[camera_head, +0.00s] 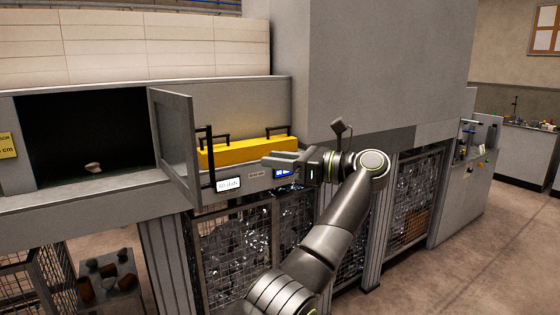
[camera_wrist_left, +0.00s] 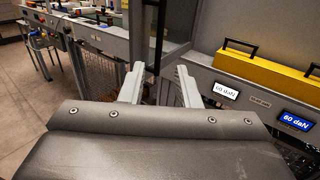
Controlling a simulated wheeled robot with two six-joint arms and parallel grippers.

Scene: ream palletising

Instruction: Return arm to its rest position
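My left arm reaches up from the bottom of the head view, and its left gripper (camera_head: 272,161) points left in front of the machine face. In the left wrist view the two fingers of the left gripper (camera_wrist_left: 159,80) stand apart with nothing held between them. Behind the fingers is the open grey door (camera_head: 175,145) with its black handle (camera_wrist_left: 158,35). The fingers overlap the yellow bar's lower edge in the head view; I cannot tell the exact distance. My right gripper is not in view.
A yellow bar (camera_head: 240,152) with black handles sits on the machine above two small displays (camera_head: 228,184). The open compartment (camera_head: 90,135) holds a small pale lump (camera_head: 94,167). Mesh cages (camera_head: 235,240) stand below. Open floor (camera_head: 480,270) lies to the right.

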